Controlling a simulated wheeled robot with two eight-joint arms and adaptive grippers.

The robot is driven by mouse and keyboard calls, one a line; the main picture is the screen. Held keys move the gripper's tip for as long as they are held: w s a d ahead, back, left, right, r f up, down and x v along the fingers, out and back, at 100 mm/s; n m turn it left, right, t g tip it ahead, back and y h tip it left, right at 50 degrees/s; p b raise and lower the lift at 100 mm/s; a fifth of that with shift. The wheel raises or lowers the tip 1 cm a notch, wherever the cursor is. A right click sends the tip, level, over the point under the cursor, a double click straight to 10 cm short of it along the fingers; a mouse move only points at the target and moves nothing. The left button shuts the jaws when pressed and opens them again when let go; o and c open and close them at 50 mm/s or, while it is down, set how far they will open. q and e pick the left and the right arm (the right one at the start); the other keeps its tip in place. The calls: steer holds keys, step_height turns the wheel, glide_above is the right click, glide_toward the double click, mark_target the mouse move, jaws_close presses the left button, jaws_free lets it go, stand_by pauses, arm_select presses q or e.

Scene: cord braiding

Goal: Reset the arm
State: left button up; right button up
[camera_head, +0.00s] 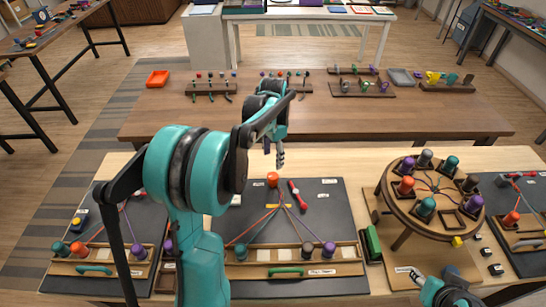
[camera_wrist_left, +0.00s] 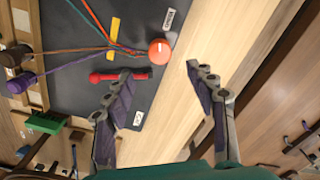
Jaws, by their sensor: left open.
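My left gripper (camera_head: 280,160) hangs above the back edge of the near table, behind the middle braiding board (camera_head: 325,200). In the left wrist view its two fingers (camera_wrist_left: 165,74) are spread wide with nothing between them. An orange-red ball (camera_head: 272,179) sits at the top of the board where several coloured cords meet; it also shows in the left wrist view (camera_wrist_left: 160,50) just beyond the fingertips. A red-handled tool (camera_head: 297,194) lies beside the cords.
A round wooden braiding stand (camera_head: 405,237) with several coloured bobbins is on the right. Further boards lie at the left (camera_head: 90,225) and far right.

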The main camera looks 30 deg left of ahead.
arm_select(q)
steer(key=s+d+r+n+t, duration=0.25)
steer(key=s+d+r, duration=0.35)
steer(key=s+d, duration=0.3)
steer(key=s+d+f+n+t, duration=0.2)
steer(key=s+d, duration=0.4)
steer(key=s, duration=0.4)
steer(key=n+t, duration=0.1)
steer(key=t, duration=0.1)
steer(key=shift+d+t, duration=0.25)
steer(key=shift+t, duration=0.1)
